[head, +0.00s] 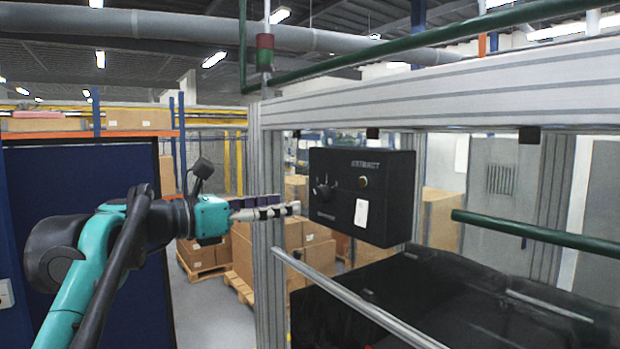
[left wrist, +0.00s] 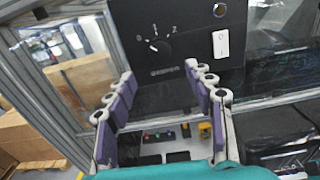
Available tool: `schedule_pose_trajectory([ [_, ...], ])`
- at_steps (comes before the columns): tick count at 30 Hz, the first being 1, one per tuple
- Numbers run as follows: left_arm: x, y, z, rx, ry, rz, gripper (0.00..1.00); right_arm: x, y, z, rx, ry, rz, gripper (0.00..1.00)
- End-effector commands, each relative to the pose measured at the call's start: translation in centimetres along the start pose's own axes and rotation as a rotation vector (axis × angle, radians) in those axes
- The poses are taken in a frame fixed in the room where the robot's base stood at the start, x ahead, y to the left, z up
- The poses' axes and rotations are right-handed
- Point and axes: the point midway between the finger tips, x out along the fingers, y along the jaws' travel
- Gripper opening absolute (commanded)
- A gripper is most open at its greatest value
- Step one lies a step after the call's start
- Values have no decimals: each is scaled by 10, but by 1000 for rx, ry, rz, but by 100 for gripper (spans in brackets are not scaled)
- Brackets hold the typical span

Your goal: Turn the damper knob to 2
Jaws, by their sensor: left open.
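The black control box (head: 375,200) is fixed to the aluminium frame in the head view, with EXTRACT lettered on it. The damper knob (head: 322,190) is a dark dial at its left side. In the left wrist view the knob (left wrist: 160,47) is near top centre, with 0, 1 and 2 marked around it. Its pointer seems to face upper left, toward 0, but it is small. My left gripper (head: 292,209) is open and empty, left of the box and apart from the knob. In the left wrist view its fingers (left wrist: 159,72) point toward the panel, below the knob. My right gripper is not seen.
A white switch (head: 361,213) and a round button (head: 363,182) sit right of the knob. A frame post (head: 264,290) stands beside the gripper. A metal rail (head: 350,300) runs below the box, and a dark machine cover (head: 440,290) lies lower right.

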Motion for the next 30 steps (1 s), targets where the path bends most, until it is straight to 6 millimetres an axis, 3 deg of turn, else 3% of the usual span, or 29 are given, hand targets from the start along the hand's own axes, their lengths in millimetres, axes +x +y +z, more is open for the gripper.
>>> schedule_pose_trajectory([
  [2,5,1,7,-15,-10,-2,54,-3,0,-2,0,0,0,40],
  [15,69,1,6,-16,-10,-2,54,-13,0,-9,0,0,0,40],
  [26,77,1,5,-15,-9,0,54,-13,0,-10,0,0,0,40],
  [27,77,1,5,-15,-9,0,51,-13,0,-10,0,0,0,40],
  [30,77,1,5,-15,-9,0,25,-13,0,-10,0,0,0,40],
])
